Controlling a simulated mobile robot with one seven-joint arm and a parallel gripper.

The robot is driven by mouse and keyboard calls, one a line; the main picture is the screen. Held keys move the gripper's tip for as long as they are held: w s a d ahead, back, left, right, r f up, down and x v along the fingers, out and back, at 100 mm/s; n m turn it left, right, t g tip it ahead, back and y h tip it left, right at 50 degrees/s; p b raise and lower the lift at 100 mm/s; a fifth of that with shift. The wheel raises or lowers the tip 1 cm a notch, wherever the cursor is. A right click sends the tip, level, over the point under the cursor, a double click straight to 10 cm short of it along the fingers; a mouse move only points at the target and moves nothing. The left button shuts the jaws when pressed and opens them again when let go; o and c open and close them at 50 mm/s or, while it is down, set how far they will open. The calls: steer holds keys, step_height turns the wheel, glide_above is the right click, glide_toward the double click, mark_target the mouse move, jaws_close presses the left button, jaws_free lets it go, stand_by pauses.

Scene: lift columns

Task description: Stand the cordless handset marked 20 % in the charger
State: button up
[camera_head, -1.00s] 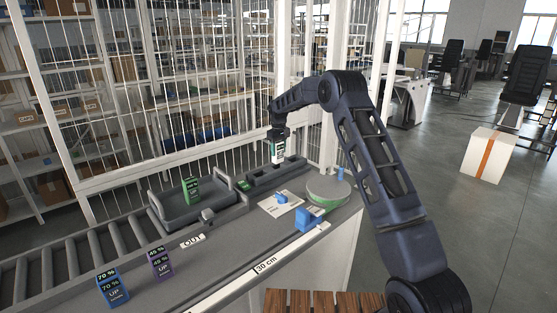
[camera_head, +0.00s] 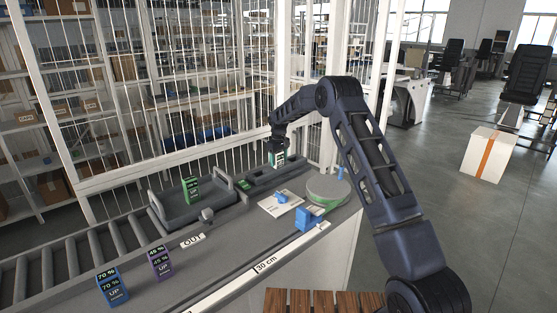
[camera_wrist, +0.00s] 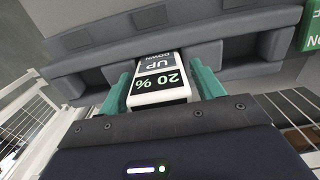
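The handset marked 20 % (camera_head: 278,159) is white with a black label and stands upright at the charger. The wrist view shows its label (camera_wrist: 160,82) from above. The charger (camera_head: 262,181) is a long dark grey block with several bays, also spanning the wrist view (camera_wrist: 95,42). My gripper (camera_head: 279,146) is above it, with teal fingers (camera_wrist: 162,85) on both sides of the handset, shut on it. The handset's lower end is in or over a middle bay; whether it touches the bottom is hidden.
A green handset (camera_head: 191,189) stands in a grey tray (camera_head: 175,222) left of the charger. Blue (camera_head: 112,287) and purple (camera_head: 160,262) handsets stand near the front. A green label (camera_head: 244,184) is at the charger's left end. A round turntable (camera_head: 328,188) and wire fence are close by.

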steer(key=shift+o, duration=0.3)
steer(key=shift+r, duration=0.1)
step_height(320, 180, up, 12)
steer(key=shift+r, duration=0.25)
steer(key=shift+s+d+r, duration=0.1)
steer(key=shift+d+r, duration=0.15)
steer(key=shift+r, duration=0.1)
steer(key=s+d+r+m+t, duration=0.2)
steer(key=s+d+r+m, duration=0.2)
steer(key=s+d+r, duration=1.8)
steer(key=s+d+f+m+t, duration=0.1)
steer(key=s+d, duration=0.4)
steer(key=s, duration=0.4)
steer(key=s+d+m, duration=0.1)
steer(key=s+d, duration=0.3)
steer(key=s, duration=0.5)
steer(key=s+d+f+m, duration=0.1)
steer(key=s+f, duration=0.3)
steer(key=s, duration=0.4)
steer(key=s+d+f+m+t, duration=0.1)
steer(key=s+d+f, duration=0.3)
steer(key=s, duration=0.5)
steer(key=shift+m+t, duration=0.3)
steer(key=shift+m, duration=0.2)
